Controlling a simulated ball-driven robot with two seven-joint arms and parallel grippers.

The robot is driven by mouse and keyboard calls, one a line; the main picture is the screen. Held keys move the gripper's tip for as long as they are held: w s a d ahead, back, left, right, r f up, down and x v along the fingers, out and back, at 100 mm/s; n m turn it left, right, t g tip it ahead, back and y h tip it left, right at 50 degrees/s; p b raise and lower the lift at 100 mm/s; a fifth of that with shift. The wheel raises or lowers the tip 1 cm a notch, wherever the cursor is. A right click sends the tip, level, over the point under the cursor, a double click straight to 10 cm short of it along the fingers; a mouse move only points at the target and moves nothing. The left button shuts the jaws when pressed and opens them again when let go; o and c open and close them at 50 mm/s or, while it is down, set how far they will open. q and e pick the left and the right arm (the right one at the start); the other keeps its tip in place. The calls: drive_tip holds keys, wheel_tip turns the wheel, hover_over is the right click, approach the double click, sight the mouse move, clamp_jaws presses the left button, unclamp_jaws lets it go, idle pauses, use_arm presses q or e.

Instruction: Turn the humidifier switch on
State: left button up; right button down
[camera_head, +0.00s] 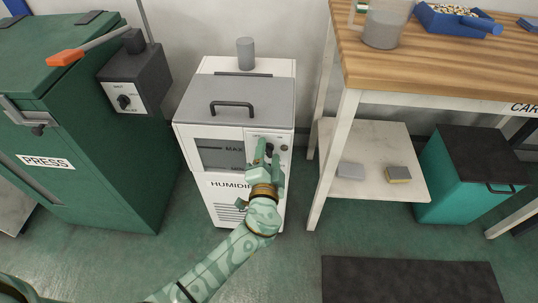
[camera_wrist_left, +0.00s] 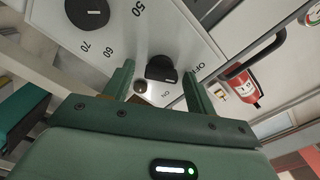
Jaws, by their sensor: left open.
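The white humidifier (camera_head: 268,215) stands on the floor in the middle of the head view, with a grey lid and a dark front window. Its control panel is at the upper right of the front. In the left wrist view the black switch knob (camera_wrist_left: 160,68) sits between OFF and ON labels. My left gripper (camera_head: 271,152) is open in front of the panel. In the wrist view its fingers (camera_wrist_left: 160,82) stand on either side of the switch knob; I cannot tell whether they touch it. In the head view the gripper hides most of the switch. My right gripper is not in view.
A numbered dial (camera_wrist_left: 87,13) and a small round button or lamp (camera_wrist_left: 140,86) share the panel. The green press (camera_head: 100,180) stands close on the left. A wooden-topped table (camera_head: 430,75) stands on the right. A dark mat (camera_head: 410,280) lies on the floor.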

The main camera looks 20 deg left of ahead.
use_arm(q)
drive_tip(key=c, duration=1)
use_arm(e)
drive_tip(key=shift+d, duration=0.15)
